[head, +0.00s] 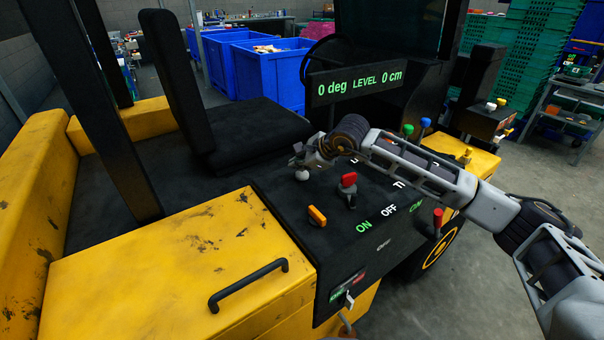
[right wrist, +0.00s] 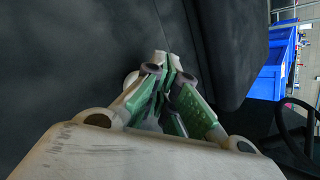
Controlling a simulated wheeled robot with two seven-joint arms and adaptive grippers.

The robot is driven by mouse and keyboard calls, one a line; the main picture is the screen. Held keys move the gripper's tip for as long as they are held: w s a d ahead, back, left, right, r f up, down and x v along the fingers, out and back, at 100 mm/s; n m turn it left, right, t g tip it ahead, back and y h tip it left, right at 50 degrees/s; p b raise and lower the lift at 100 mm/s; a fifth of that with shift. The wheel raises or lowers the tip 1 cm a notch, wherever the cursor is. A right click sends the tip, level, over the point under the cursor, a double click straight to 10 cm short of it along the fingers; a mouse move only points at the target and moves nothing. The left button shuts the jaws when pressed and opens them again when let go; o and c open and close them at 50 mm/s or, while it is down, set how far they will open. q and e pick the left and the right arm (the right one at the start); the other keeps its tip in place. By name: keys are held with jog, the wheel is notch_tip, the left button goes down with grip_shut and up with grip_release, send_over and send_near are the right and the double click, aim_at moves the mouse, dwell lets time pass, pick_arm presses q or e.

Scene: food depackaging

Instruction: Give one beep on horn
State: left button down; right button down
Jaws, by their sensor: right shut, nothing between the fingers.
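I cannot make out a labelled horn. A small pale round knob (head: 301,175) stands on the forklift's black control panel (head: 285,195), just below the fingertips of my right gripper (head: 314,160). My right gripper is shut and empty. In the right wrist view its fingers (right wrist: 166,66) are together against the dark panel and seat. A pale rounded edge shows beside the fingers there, and I cannot tell whether it is the knob. Whether the fingers touch the knob is unclear. My left gripper is not in view.
The panel also carries a red knob (head: 348,180), an orange switch (head: 317,215) and a lower switch (head: 349,298). A display (head: 357,87) reads 0 deg, level, 0 cm. Green (head: 408,130) and blue (head: 425,123) levers stand beyond my right arm. The black seat (head: 250,128) is left of it.

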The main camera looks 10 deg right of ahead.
jog(key=shift+r, duration=0.35)
jog(key=shift+r+p, duration=0.85)
jog(key=shift+r, duration=1.6)
notch_tip(320, 180, up, 9)
jog(key=p, duration=0.9)
send_over(300, 175)
jog(key=shift+w, duration=0.1)
jog(key=shift+r+p, duration=0.55)
jog(key=shift+r, duration=0.05)
